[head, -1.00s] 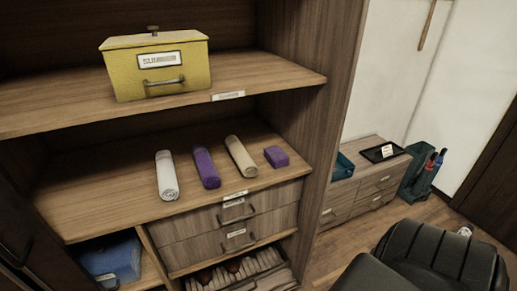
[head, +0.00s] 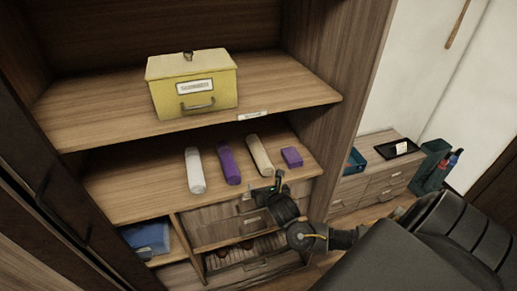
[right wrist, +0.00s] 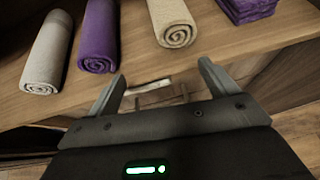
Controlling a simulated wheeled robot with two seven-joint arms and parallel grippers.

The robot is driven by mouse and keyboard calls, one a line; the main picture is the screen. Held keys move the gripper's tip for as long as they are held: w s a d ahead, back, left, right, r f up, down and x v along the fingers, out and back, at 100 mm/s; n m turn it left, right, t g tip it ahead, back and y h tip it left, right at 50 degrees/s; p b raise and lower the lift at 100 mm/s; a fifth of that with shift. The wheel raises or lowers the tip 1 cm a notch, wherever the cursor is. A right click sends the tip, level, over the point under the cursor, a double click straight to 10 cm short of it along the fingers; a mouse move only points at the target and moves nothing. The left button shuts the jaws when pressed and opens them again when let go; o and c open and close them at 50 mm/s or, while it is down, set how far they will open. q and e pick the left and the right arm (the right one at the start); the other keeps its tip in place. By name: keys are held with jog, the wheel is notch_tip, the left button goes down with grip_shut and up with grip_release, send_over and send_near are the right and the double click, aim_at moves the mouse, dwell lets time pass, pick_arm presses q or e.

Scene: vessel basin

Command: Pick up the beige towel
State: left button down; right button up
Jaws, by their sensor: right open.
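The beige towel (head: 260,155) is a roll lying on the middle shelf, its end toward me, between a purple rolled towel (head: 229,163) and a folded purple cloth (head: 292,157). In the right wrist view the beige towel (right wrist: 172,24) is at the top, just ahead of the fingers, with its spiral end showing. My right gripper (right wrist: 160,85) is open and empty, in front of the shelf edge and short of the towel. It also shows in the head view (head: 266,186), below and in front of the towel. My left gripper is not in view.
A white rolled towel (head: 195,171) lies at the left of the shelf. A yellow box (head: 193,85) stands on the shelf above. Drawers (head: 225,222) with handles are below.

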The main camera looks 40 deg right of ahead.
aim_at(265, 167)
jog(key=w+d+n, duration=0.1)
jog(key=w, duration=0.1)
jog(key=w+d+n, duration=0.1)
jog(key=w+d, duration=0.1)
jog(key=w+d+r+n+t+h, duration=0.1)
jog(key=w, duration=0.1)
jog(key=shift+w+d+b, duration=0.1)
jog(key=shift+d+b, duration=0.2)
jog(key=shift+b, duration=0.05)
jog(key=shift+w+d, duration=0.25)
jog(key=shift+w, duration=0.1)
jog(key=p+x, duration=0.1)
jog(key=x, duration=0.3)
jog(key=shift+w+d, duration=0.15)
jog(key=shift+d, duration=0.1)
jog(key=c, duration=1.1)
